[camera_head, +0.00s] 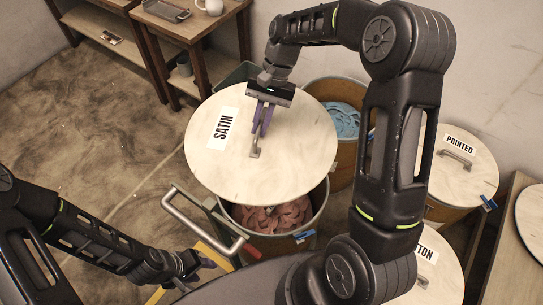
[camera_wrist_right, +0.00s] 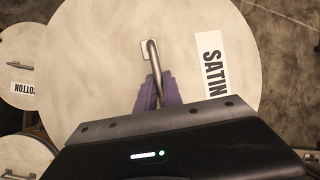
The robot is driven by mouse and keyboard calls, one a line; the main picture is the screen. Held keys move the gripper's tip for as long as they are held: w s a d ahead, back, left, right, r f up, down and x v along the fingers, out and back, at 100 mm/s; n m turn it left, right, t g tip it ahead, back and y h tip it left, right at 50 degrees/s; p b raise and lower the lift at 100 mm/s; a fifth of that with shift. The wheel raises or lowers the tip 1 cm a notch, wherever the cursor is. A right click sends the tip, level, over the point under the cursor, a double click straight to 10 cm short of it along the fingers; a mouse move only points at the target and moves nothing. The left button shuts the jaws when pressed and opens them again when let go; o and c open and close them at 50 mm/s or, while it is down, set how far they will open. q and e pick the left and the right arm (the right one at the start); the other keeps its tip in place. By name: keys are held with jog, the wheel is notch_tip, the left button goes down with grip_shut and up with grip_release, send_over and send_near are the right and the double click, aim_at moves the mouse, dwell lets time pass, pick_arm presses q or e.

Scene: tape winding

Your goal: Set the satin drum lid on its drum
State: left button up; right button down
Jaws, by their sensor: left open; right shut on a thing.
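The satin drum lid (camera_head: 290,160) is a round pale wooden disc with a SATIN label and a metal bar handle (camera_head: 255,151). My right gripper (camera_head: 262,130) is shut on that handle and holds the lid above an open drum (camera_head: 318,208) with pinkish-brown tape in it. The lid covers the far part of that drum's opening in the head view. In the right wrist view the purple fingers (camera_wrist_right: 160,92) close around the handle (camera_wrist_right: 154,62), and the lid (camera_wrist_right: 100,70) fills the middle. My left gripper (camera_head: 205,262) is open and empty, low at the left beside a yellow frame.
An open drum with blue tape (camera_head: 341,120) stands behind. The PRINTED drum lid (camera_head: 463,165) and COTTON drum lid (camera_head: 432,275) are at the right. A metal handle with red grip (camera_head: 205,225) is near the open drum. Wooden shelves (camera_head: 190,35) stand at the back left.

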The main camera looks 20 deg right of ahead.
jog(key=d+f+m+t+b, duration=0.1)
jog(key=d+f+m+b, duration=0.2)
jog(key=f, duration=1.4)
jog(key=shift+f+m+t+y, duration=0.15)
jog(key=shift+m+t+y, duration=0.2)
jog(key=shift+m, duration=0.45)
jog(key=shift+d+f, duration=0.1)
notch_tip(320, 180, down, 10)
jog(key=b, duration=0.7)
jog(key=c, duration=1.4)
grip_release()
jog(key=b+v, duration=0.1)
jog(key=v, duration=0.7)
